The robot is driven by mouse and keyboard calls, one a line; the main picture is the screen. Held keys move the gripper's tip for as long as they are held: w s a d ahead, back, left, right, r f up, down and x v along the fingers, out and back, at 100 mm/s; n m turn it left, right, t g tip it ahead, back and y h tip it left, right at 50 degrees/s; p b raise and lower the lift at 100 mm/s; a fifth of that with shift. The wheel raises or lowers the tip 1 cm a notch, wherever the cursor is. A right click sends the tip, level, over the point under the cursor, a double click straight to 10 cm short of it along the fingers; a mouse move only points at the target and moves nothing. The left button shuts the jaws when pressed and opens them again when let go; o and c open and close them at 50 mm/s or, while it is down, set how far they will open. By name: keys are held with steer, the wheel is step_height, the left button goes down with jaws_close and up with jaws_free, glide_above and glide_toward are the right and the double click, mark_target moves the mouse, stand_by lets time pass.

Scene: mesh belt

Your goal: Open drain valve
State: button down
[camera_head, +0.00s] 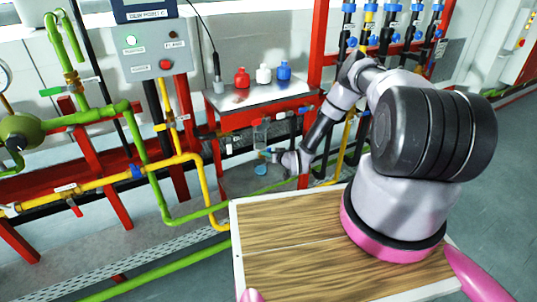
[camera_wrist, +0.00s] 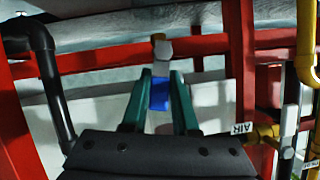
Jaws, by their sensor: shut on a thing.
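My gripper (camera_wrist: 162,80) shows in the wrist view with two dark green fingers. They are closed on a blue handle (camera_wrist: 159,94), which looks like the drain valve's lever. A pale metal fitting (camera_wrist: 162,47) is just beyond the fingertips, in front of a red beam. In the head view my gripper (camera_head: 274,155) reaches in low, below the metal table's front. The handle is too small there to make out clearly, so I cannot tell how far it is turned.
A metal table (camera_head: 245,98) carries red, white and blue bottles above my gripper. A light-blue round thing (camera_head: 261,170) lies below it. Red frame posts, a yellow pipe (camera_head: 203,180) and green pipes stand to the left. A black pipe (camera_wrist: 52,85) is left in the wrist view.

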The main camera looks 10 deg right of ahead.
steer(key=shift+s+a+n+h, duration=0.15)
steer(key=shift+a+n+h, duration=0.2)
steer(key=shift+n+h, duration=0.45)
steer(key=c, duration=0.7)
jaws_free()
steer(key=shift+s, duration=0.1)
steer(key=v, duration=1)
steer(key=shift+s+d, duration=0.15)
steer(key=shift+s, duration=0.2)
